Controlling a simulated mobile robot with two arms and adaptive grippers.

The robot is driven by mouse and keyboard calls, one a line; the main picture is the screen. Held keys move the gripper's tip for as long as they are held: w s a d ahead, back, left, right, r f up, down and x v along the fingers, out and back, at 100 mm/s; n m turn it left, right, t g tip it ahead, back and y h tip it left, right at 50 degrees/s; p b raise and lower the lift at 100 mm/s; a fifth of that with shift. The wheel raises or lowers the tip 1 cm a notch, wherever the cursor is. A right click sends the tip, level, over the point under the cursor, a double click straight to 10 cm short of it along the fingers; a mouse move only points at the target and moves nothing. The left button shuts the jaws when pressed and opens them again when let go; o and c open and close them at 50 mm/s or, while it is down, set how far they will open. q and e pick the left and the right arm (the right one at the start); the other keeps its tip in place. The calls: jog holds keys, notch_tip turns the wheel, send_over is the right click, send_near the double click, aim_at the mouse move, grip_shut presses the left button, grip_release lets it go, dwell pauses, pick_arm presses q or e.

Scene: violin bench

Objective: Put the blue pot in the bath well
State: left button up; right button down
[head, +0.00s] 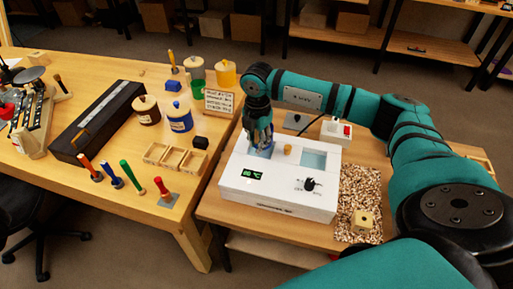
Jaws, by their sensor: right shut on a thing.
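My right gripper (262,142) points down at the left well of the white bath (278,194). It is shut on a bluish thing mostly hidden by its fingers; I cannot tell for sure whether this is a pot. The thing is over or in the left well; its depth is unclear. The bath's right well (314,159) is open, with pale blue inside. My left gripper is not in view.
A yellowish knob-like piece (287,149) stands between the wells. Wood chips (357,207) lie right of the bath, with a small wooden block (363,220). The bench holds a brown pot (147,112), a divided wooden tray (174,158) and several upright handled tools.

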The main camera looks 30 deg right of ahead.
aim_at(257, 158)
notch_tip(257, 158, down, 4)
jog(key=shift+r+p, duration=0.15)
jog(key=shift+p, duration=0.25)
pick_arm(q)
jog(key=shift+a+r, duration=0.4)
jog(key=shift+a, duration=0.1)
pick_arm(e)
jog(key=shift+f+b, duration=0.5)
jog(key=shift+f, duration=0.1)
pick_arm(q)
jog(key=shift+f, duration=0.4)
pick_arm(e)
jog(key=c, duration=1.2)
grip_release()
jog(key=shift+r, duration=0.1)
jog(key=shift+r+p, duration=0.35)
notch_tip(257, 158, up, 12)
jog(key=b, duration=0.3)
jog(key=shift+s+a+r, duration=0.1)
jog(key=shift+r, duration=0.1)
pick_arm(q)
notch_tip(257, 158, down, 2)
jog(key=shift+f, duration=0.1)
